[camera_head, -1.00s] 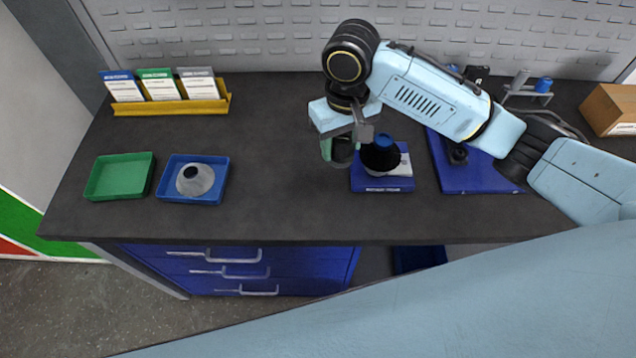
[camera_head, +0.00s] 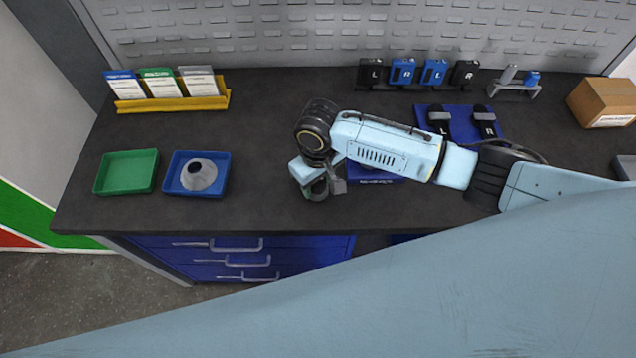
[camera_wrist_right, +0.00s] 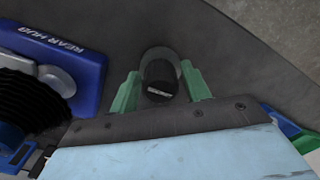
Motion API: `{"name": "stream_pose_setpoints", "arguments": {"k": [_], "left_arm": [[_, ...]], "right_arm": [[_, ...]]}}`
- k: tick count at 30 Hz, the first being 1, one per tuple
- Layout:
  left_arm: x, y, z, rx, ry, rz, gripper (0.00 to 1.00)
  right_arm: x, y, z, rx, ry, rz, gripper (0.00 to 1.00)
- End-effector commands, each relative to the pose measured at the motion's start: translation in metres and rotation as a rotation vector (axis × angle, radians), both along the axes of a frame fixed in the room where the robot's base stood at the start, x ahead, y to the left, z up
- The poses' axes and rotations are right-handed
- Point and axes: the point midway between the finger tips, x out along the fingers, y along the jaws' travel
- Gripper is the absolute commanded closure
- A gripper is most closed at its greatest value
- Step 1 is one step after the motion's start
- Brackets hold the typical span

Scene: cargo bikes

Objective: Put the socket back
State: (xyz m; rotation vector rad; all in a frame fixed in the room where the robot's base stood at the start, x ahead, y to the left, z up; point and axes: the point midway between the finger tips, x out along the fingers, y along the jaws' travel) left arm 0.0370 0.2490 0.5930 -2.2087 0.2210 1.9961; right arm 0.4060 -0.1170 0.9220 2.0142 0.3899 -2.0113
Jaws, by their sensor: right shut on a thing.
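The socket (camera_wrist_right: 160,78) is a dark grey round cylinder with a small label, seen in the right wrist view. My right gripper (camera_wrist_right: 160,90) has green fingers, one on each side of the socket, and is shut on it. In the head view, the right gripper (camera_head: 318,190) holds the socket over the worktop, just left of the blue rear hub base, and the socket is mostly hidden there. A small rack (camera_head: 514,88) with a grey and a blue cylinder stands at the back right. My left gripper is not in view.
The blue rear hub base (camera_wrist_right: 93,75) carries a black ribbed part and is mostly behind my arm in the head view. A green tray (camera_head: 126,186) and a blue tray (camera_head: 168,187) with a grey cone are at left. A cardboard box (camera_head: 603,102) is far right. The left-centre worktop is clear.

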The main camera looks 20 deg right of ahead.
Motion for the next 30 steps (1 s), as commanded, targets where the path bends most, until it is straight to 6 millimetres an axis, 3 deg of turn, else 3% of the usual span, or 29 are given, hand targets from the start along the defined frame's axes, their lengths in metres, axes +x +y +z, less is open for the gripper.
{"name": "stream_pose_setpoints", "arguments": {"k": [3,14,15,18,19,30], "left_arm": [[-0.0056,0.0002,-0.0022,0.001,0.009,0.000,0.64],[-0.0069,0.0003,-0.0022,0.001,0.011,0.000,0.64],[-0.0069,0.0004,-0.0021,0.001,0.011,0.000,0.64],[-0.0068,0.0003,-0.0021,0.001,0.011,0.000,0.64],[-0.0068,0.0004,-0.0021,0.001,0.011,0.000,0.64],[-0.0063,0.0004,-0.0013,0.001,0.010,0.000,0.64]], "right_arm": [[-0.0003,-0.0004,-0.0146,-0.001,0.001,0.000,0.94],[-0.0002,0.0000,-0.0179,0.000,0.000,0.000,0.94],[-0.0001,-0.0001,-0.0174,0.000,0.000,0.001,0.48],[-0.0002,-0.0002,-0.0173,0.000,0.000,0.001,0.35],[-0.0002,-0.0002,-0.0173,0.000,0.000,0.000,0.31],[0.0004,-0.0004,-0.0108,-0.001,-0.001,0.000,0.31]]}}
